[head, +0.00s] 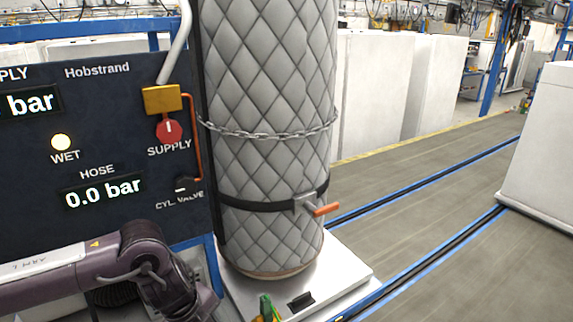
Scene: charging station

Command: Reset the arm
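My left arm (105,275), dark purple with a white label, comes in from the left across the lower left of the head view. Its bent wrist is at the bottom edge, in front of the panel's lower part. The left gripper is not visible; the arm runs out of the frame at the bottom. My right arm and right gripper do not show.
A quilted grey cylinder (265,90), held by a chain (270,134) and a strap with an orange handle (325,210), stands on a pale base plate (345,268). A dark panel (110,110) carries a red supply knob (169,131). Floor at right is clear up to a white cabinet (545,150).

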